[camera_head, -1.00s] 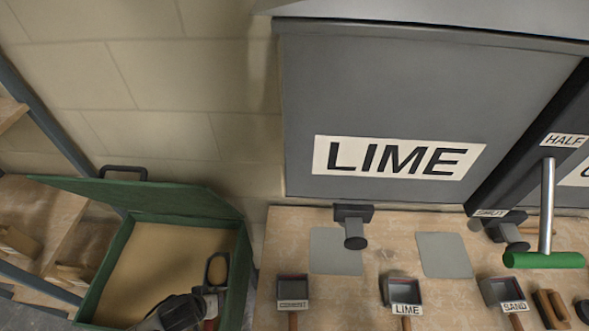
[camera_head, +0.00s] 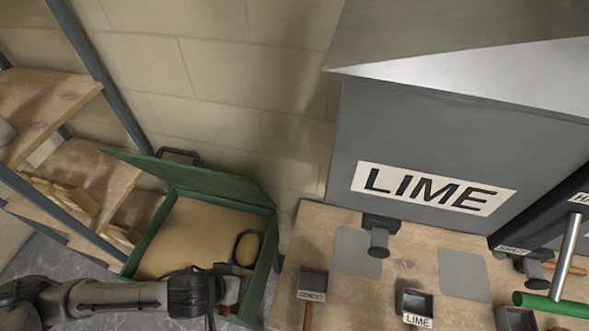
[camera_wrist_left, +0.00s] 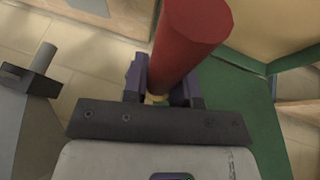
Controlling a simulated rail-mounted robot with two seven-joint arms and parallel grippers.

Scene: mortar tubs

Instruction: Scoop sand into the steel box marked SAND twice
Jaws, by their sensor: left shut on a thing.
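My left gripper (camera_head: 222,292) is shut on the red handle (camera_wrist_left: 190,42) of a scoop, at the near right side of the green sand bin. The scoop's dark-rimmed bowl (camera_head: 248,248) is over or in the bin's right part, with sand colour inside the rim. I cannot tell whether that is a load or the sand beneath. The sand (camera_head: 195,238) fills the open green bin (camera_head: 148,238). The steel box marked SAND (camera_head: 512,318) stands on the bench at the lower right, cut off by the frame, its label out of view. My right gripper is not in view.
The CEMENT box (camera_head: 313,282) and LIME box (camera_head: 414,303) stand on the wooden bench (camera_head: 350,300), between the bin and the SAND box. A large grey LIME hopper (camera_head: 400,150) overhangs the bench, with a spout (camera_head: 378,240). Wooden shelves (camera_head: 90,175) stand left.

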